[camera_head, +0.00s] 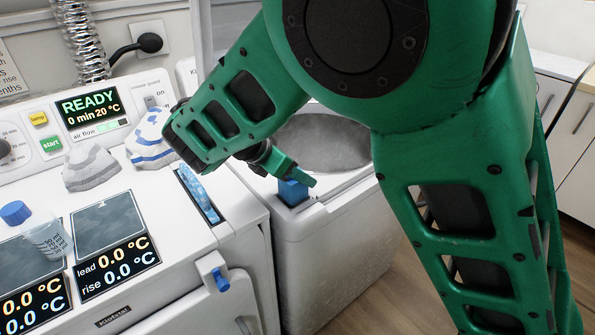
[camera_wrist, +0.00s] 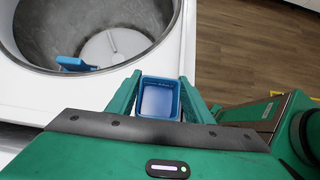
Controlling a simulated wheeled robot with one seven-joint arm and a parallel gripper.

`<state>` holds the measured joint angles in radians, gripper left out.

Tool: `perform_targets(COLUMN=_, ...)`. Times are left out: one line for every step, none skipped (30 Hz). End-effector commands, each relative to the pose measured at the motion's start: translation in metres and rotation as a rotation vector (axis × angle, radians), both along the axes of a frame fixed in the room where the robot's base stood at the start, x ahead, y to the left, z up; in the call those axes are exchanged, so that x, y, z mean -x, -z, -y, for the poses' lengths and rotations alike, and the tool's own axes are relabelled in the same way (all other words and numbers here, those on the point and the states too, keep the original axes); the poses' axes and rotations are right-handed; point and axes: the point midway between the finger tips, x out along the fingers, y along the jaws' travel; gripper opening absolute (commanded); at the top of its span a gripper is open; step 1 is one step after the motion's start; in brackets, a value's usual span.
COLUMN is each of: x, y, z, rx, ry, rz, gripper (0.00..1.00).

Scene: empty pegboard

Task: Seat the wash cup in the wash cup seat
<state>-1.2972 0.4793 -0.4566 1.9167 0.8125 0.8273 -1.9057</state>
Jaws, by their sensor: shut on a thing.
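The wash cup appears to be the small blue square cup (camera_wrist: 159,101) between my fingers in the wrist view. Its open top faces the camera and its inside looks empty. My gripper (camera_wrist: 161,79) is shut on it, with one green finger on each side. In the head view my gripper (camera_head: 299,179) is over the near corner of the top-loading washer, and the blue cup (camera_head: 292,192) shows below the fingers. The cup is at the white rim beside the drum. I cannot make out the wash cup seat; whether the cup is in it or above it is unclear.
The washer's open drum (camera_wrist: 40,45) holds a blue part (camera_wrist: 75,64) at its wall. A white appliance with a READY display (camera_head: 88,106) stands left, carrying cloths (camera_head: 90,168), a blue-capped beaker (camera_head: 48,238) and a slot of blue material (camera_head: 200,193). Wooden floor lies right.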

Motion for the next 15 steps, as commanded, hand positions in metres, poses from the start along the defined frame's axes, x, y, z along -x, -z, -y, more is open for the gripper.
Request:
perform_targets(x=0.000, y=0.001, z=0.000, rx=0.000, ry=0.000, rz=0.000, gripper=0.22)
perform_targets(x=0.000, y=0.002, z=0.000, rx=0.000, ry=0.000, rz=0.000, gripper=0.22)
perform_targets(x=0.000, y=0.003, z=0.000, rx=0.000, ry=-0.001, rz=-0.001, gripper=0.22)
perform_targets(x=0.000, y=0.003, z=0.000, rx=0.000, ry=-0.001, rz=-0.001, gripper=0.22)
perform_targets(x=0.000, y=0.004, z=0.000, rx=0.001, ry=-0.001, rz=0.000, gripper=0.22)
perform_targets(x=0.000, y=0.005, z=0.000, rx=0.001, ry=-0.001, rz=0.000, gripper=0.22)
perform_targets(x=0.000, y=0.005, z=0.000, rx=0.001, ry=-0.001, rz=0.000, gripper=0.22)
perform_targets(x=0.000, y=0.006, z=0.000, rx=0.001, ry=-0.001, rz=0.000, gripper=0.22)
perform_targets(x=0.000, y=0.007, z=0.000, rx=0.001, ry=0.000, rz=0.001, gripper=0.22)
perform_targets(x=0.000, y=0.008, z=0.000, rx=0.001, ry=0.000, rz=0.001, gripper=0.22)
perform_targets(x=0.000, y=0.008, z=0.000, rx=0.001, ry=0.000, rz=0.001, gripper=0.22)
perform_targets(x=0.000, y=0.009, z=0.000, rx=0.001, ry=0.000, rz=0.001, gripper=0.22)
perform_targets(x=0.000, y=0.010, z=0.000, rx=0.001, ry=0.000, rz=0.001, gripper=0.22)
perform_targets(x=0.000, y=0.010, z=0.000, rx=0.001, ry=0.000, rz=0.001, gripper=0.22)
perform_targets(x=0.000, y=0.011, z=0.000, rx=0.001, ry=0.000, rz=0.001, gripper=0.22)
